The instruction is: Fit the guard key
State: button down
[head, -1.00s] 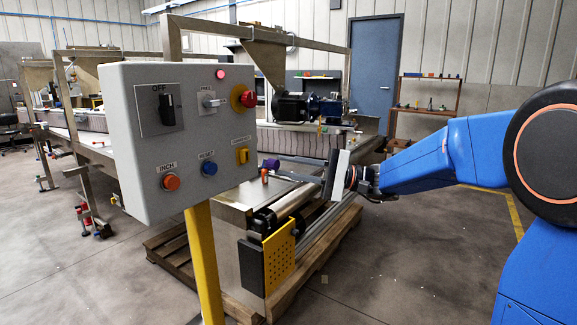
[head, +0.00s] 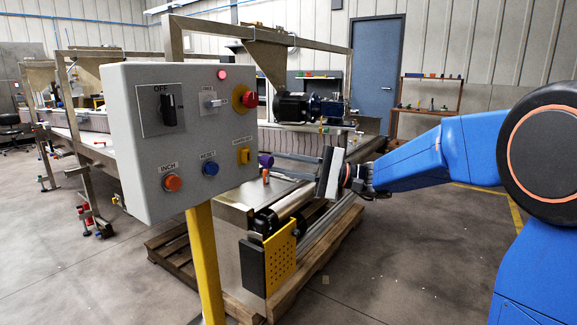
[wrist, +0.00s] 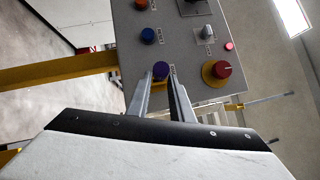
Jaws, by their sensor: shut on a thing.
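The purple piece, which I take for the guard key (head: 265,160), is at the tips of my gripper (head: 272,165), just right of the grey control panel's edge. In the wrist view the purple round end (wrist: 160,70) sits between the two long fingers, which are shut on it. The yellow socket (head: 244,155) is on the panel's lower right, with a small label above it. In the wrist view the purple piece covers the spot where the socket lies. The head view shows the piece apart from the socket; the depth of the gap is hard to tell.
The control panel (head: 188,180) stands on a yellow post and carries a blue button (head: 210,168), an orange button (head: 172,183) and a red knob (head: 248,98). A small orange object (head: 265,174) shows below the fingers. A yellow perforated plate (head: 281,258) is lower down.

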jog(key=shift+w+a, duration=0.65)
jog(key=shift+a, duration=0.25)
jog(key=shift+w+a, duration=0.8)
jog(key=shift+a, duration=0.2)
dwell(0.4)
jog(key=c, duration=1.5)
grip_release()
jog(key=d+f, duration=0.1)
jog(key=d, duration=0.4)
jog(key=d+f, duration=0.1)
jog(key=d, duration=0.5)
jog(key=d+f, duration=0.1)
jog(key=d, duration=0.5)
jog(key=shift+s+f, duration=0.25)
jog(key=shift+s, duration=0.05)
